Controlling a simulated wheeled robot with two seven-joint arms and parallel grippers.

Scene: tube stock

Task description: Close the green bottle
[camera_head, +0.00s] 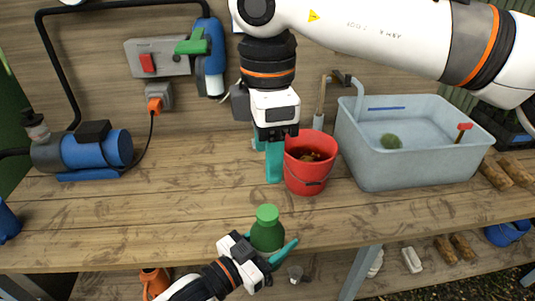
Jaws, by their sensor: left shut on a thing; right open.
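The green bottle (267,236) stands upright near the front edge of the wooden bench. It has a dark green body and a lighter green cap (266,213) at its top; I cannot tell whether the cap is seated tight. My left gripper (268,246) reaches up from below and is shut on the bottle's body, with a teal finger on each side. My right gripper (266,161) hangs down from above, open, with teal fingers. It is behind the bottle and just left of the red bucket, with nothing seen between its fingers.
The red bucket (309,181) and a grey water basin (397,165) stand to the right. A blue pump (97,150) sits at the left. A wall-mounted blue device (211,50) hangs behind. The bench's middle left is clear. Several items lie beneath.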

